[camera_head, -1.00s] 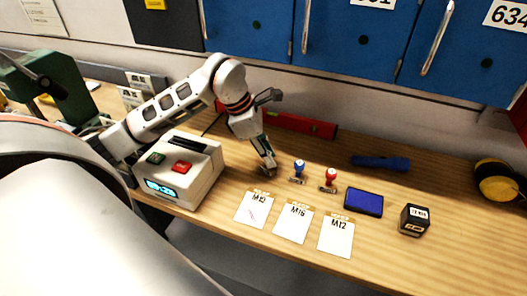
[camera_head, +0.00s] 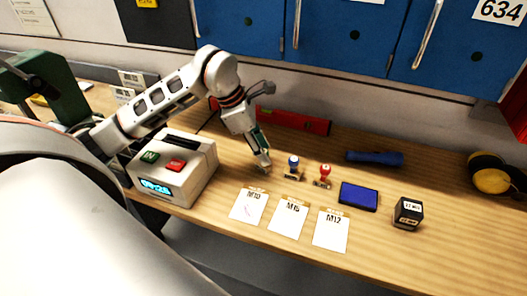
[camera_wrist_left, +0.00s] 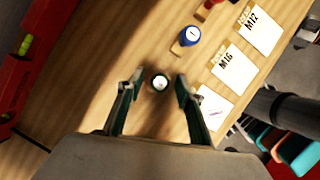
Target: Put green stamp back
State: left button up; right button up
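The gripper is open. In the head view my left gripper (camera_head: 262,164) points down close to the bench, left of the blue stamp (camera_head: 293,164) and the red stamp (camera_head: 324,173), which stand upright. The green stamp is mostly hidden by the fingers there. My right gripper is not in view.
Cards M10 (camera_head: 250,206), M16 (camera_head: 289,218) and M12 (camera_head: 331,230) lie in front. A blue ink pad (camera_head: 358,197) and a black cube (camera_head: 408,213) are right. A white clock machine (camera_head: 176,174) stands left; a red level (camera_head: 295,122) lies behind.

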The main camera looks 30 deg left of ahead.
pick_arm(q)
jog(key=b+v, duration=0.1)
jog(key=v, duration=1)
